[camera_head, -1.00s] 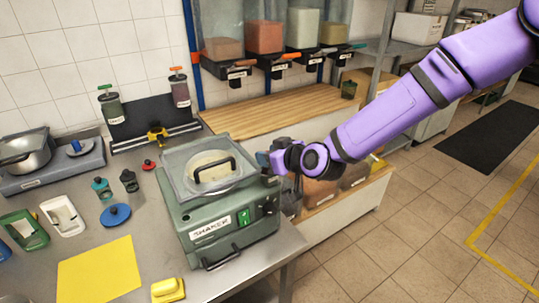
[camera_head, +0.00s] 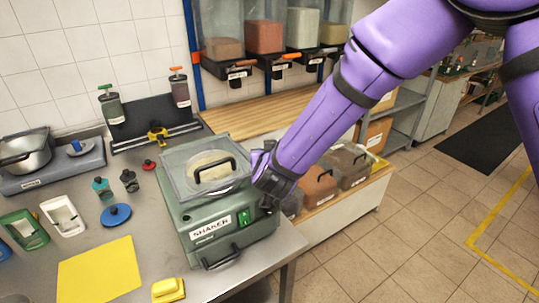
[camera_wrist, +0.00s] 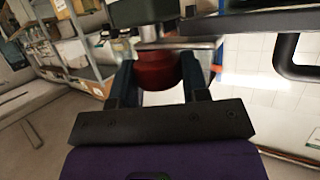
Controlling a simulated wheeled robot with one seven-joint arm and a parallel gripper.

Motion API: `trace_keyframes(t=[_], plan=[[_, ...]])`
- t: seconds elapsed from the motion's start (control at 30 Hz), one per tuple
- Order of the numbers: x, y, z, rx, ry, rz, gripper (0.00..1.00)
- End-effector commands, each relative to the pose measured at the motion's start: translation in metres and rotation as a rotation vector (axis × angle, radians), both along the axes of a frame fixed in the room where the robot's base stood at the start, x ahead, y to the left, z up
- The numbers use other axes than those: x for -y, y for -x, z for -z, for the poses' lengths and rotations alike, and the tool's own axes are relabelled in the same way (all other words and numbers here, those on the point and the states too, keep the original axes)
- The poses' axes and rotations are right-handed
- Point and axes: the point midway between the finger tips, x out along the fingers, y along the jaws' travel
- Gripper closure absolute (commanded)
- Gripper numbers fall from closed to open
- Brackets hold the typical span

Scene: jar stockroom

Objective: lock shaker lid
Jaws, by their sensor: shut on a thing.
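The green shaker (camera_head: 228,236) stands on the steel counter's front right part. Its clear lid (camera_head: 182,178) lies down over the top, with a black handle (camera_head: 214,169); the handle also shows in the wrist view (camera_wrist: 286,58). Something round and pale shows under the lid. My gripper (camera_head: 258,168) is at the lid's right edge; its fingertips are mostly hidden by my wrist. In the wrist view my gripper (camera_wrist: 157,80) has its two fingers on either side of a dark red round knob (camera_wrist: 157,72) and is shut on it, just below the lid's edge.
A yellow mat (camera_head: 100,272), a yellow block (camera_head: 168,290) and a blue disc (camera_head: 116,215) lie left of the shaker. A rack with two hanging jars (camera_head: 180,89) stands behind. Lidded bins (camera_head: 318,187) stand on a low shelf to the right. The floor at right is open.

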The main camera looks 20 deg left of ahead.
Motion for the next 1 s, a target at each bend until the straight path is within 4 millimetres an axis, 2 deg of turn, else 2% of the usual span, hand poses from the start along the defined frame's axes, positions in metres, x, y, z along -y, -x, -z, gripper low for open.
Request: trace_keyframes(t=[0.6,0.63,0.73,1.0], plan=[[0.0006,-0.0010,0.0005,-0.001,0.001,0.045,0.82],[0.0006,-0.0010,0.0006,-0.001,0.001,0.045,0.56],[0.0004,-0.0008,0.0007,-0.001,0.000,0.044,0.33],[0.0001,0.0001,0.0003,-0.001,0.001,0.043,0.33]])
